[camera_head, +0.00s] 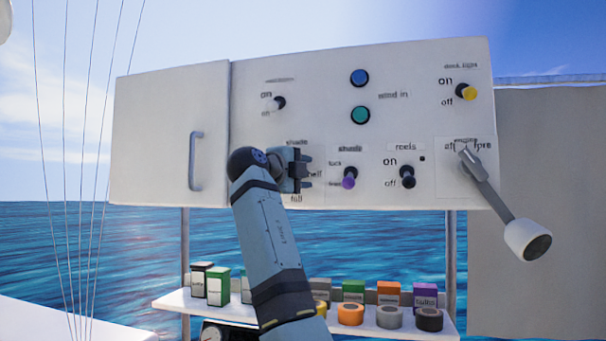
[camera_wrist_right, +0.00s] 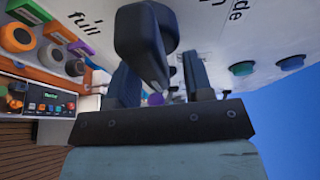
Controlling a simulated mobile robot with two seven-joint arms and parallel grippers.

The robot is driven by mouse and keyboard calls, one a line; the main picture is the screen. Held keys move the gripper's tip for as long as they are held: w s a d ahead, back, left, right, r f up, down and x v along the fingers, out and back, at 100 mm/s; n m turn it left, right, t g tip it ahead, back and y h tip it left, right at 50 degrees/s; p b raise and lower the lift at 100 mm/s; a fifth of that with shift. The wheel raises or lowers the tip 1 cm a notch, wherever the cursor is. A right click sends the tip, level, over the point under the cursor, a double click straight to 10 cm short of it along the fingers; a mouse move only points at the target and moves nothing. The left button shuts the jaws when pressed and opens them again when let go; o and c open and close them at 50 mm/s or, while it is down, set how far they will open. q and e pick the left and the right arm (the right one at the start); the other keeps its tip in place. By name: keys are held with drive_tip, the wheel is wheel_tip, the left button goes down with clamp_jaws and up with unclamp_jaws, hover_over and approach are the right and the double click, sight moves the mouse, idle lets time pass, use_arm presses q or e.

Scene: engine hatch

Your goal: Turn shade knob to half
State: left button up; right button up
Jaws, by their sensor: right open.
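The white panel (camera_head: 330,80) carries the "shade" label, with "half" and "full" printed below it. My right gripper (camera_head: 303,171) is in front of that spot and hides the shade knob in the head view. In the right wrist view a dark knob with a long grip (camera_wrist_right: 145,45), beside the "full" and "shade" lettering, looks like the shade knob. The open fingers of my right gripper (camera_wrist_right: 162,82) stand to either side of its lower end. I cannot tell whether they touch it. My left gripper is not in view.
A purple-tipped switch (camera_head: 349,178) and the reels switch (camera_head: 407,175) are close on the right. A large lever (camera_head: 500,205) juts out at the panel's right end. A cabinet handle (camera_head: 195,161) is on the left. A shelf (camera_head: 180,301) with boxes and rolls lies below.

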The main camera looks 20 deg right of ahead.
drive_tip(key=b+v, duration=0.3)
drive_tip(key=v, duration=1)
drive_tip(key=shift+a, duration=0.25)
drive_tip(key=shift+w+f, duration=0.1)
drive_tip(key=shift+f, duration=0.05)
